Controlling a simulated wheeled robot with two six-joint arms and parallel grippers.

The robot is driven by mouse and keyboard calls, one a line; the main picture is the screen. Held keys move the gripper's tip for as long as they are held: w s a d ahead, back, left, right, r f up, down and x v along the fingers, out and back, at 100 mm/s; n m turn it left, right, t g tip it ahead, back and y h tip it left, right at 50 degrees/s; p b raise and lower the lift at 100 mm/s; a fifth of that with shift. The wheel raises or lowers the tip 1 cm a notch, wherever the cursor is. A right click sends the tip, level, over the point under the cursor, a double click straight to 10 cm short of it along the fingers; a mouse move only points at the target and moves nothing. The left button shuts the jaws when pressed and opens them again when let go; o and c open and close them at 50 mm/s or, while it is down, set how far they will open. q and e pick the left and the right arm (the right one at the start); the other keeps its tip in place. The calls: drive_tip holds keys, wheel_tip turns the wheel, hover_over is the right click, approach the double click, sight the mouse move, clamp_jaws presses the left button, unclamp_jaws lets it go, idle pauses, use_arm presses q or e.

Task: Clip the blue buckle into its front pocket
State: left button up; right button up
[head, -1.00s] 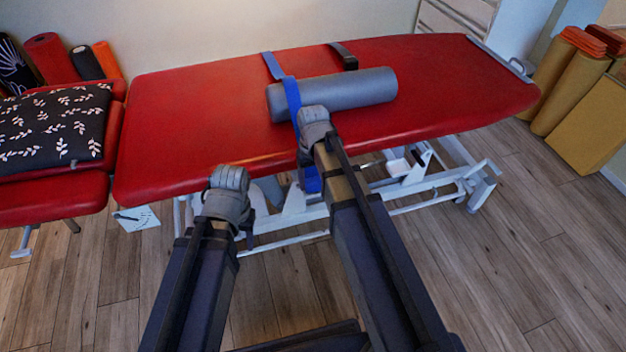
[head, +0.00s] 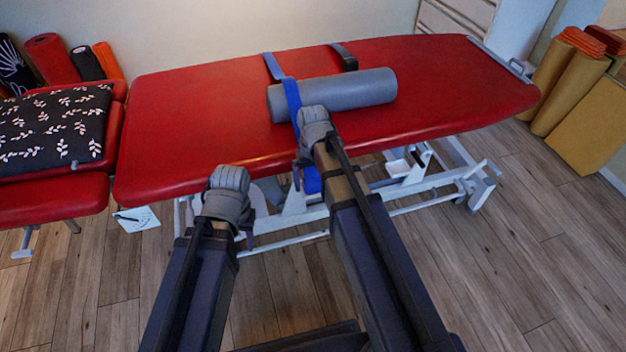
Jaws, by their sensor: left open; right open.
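My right gripper (head: 313,118) is open at the table's front edge, in front of the strap. I cannot tell whether it touches the strap. My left gripper (head: 229,180) is open, in front of the table edge to the left, apart from the strap.
A black strap (head: 345,56) lies at the table's back edge. A dark leaf-patterned cushion (head: 55,125) lies on a red seat at left. White table legs (head: 295,210) stand below. Rolled mats (head: 560,85) stand at right. The table top left of the strap is clear.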

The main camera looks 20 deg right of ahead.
wheel_tip(320, 180, up, 8)
drive_tip(key=p, duration=0.7)
drive_tip(key=shift+f, duration=0.2)
use_arm(q)
wheel_tip(320, 180, up, 8)
drive_tip(key=shift+f, duration=0.2)
